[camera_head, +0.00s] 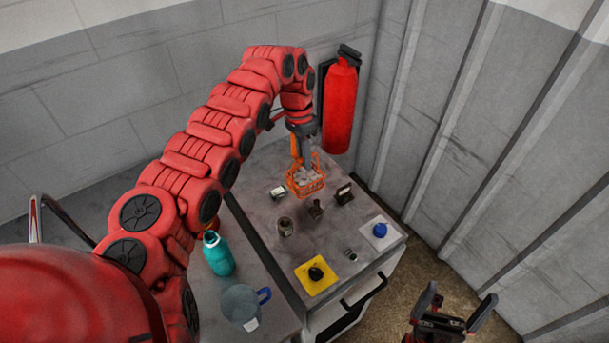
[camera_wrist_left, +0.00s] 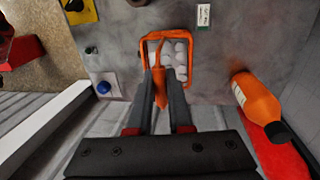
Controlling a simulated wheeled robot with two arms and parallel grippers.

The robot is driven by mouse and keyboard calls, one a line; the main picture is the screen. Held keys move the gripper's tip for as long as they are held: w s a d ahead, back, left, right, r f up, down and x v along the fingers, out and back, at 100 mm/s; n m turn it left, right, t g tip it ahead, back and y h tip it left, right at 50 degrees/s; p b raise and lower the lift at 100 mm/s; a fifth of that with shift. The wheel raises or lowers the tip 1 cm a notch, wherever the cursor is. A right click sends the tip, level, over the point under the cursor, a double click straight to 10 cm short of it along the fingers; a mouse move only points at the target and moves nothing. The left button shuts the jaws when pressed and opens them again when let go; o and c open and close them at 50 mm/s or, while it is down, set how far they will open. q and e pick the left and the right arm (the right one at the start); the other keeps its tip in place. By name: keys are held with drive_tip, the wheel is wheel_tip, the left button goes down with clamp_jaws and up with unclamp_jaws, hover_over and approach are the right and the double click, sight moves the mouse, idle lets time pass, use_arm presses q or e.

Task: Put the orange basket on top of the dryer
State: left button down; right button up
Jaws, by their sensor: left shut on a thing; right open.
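The orange basket (camera_head: 306,182) is a small open frame with pale lumps inside. It is over the back part of a grey-topped unit (camera_head: 262,180) with knobs and a front handle, which may be the dryer. My left gripper (camera_head: 303,160) is shut on the basket's upright handle, with the basket below the fingers. In the left wrist view, the fingers (camera_wrist_left: 160,90) pinch the orange handle and the basket's rim (camera_wrist_left: 194,60) shows beyond them. I cannot tell whether its bottom touches the surface. My right gripper (camera_head: 456,304) is open and empty, right of the unit.
A red fire extinguisher (camera_head: 340,108) hangs on the wall close behind the basket. Small fittings (camera_head: 316,210), a yellow plate with a black knob (camera_head: 316,273) and a blue knob (camera_head: 380,230) stand on the top. A teal bottle (camera_head: 218,256) and clear jug (camera_head: 240,304) are left.

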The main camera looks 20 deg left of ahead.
sight(304, 174)
use_arm(q)
wheel_tip(304, 174, down, 7)
drive_tip(key=shift+r+p, duration=0.1)
drive_tip(key=shift+p, duration=1.05)
drive_tip(key=c, duration=0.8)
unclamp_jaws()
drive_tip(key=shift+c, duration=0.2)
wheel_tip(304, 174, up, 12)
drive_tip(key=w+a+b, duration=0.1)
drive_tip(key=b, duration=0.4)
drive_tip(key=shift+w+a+f, duration=0.15)
drive_tip(key=shift+a+f, duration=0.05)
drive_tip(key=shift+a, duration=0.15)
drive_tip(key=shift+r, duration=0.1)
